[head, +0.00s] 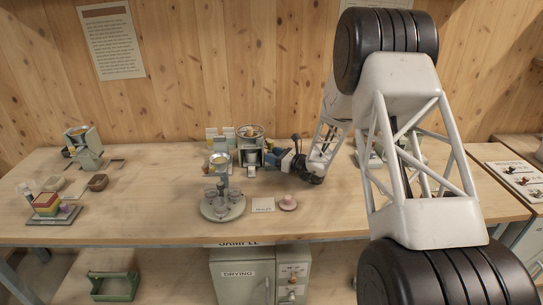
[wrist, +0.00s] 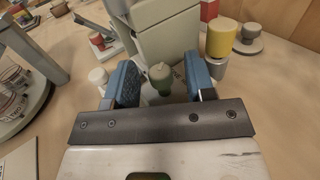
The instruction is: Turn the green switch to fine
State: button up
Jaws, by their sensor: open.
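The green switch (wrist: 161,75) is a pale green knob at the foot of the grey-green feed mixer (wrist: 165,28) in the wrist view. My gripper (wrist: 160,84) is open, with one blue-padded finger on each side of the switch. Gaps show between the knob and both pads. In the head view my gripper (head: 287,159) is at the right side of the mixer (head: 249,150), and the switch cannot be made out there. No marking for fine is readable, and I cannot tell which way the switch points.
A yellow-topped container (wrist: 221,38) stands close by my right finger in the wrist view, and a small white jar (wrist: 97,76) by the left one. A round stand with glass jars (head: 222,206) is in front of the mixer. The table's front middle-left is clear.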

jog(key=shift+w+a, duration=0.3)
jog(key=shift+a, duration=0.15)
jog(key=shift+c, duration=0.5)
jog(key=c, duration=0.8)
jog(key=shift+n+g+y, duration=0.6)
jog(key=shift+n+g, duration=0.2)
jog(key=shift+g, duration=0.3)
jog(key=o, duration=0.9)
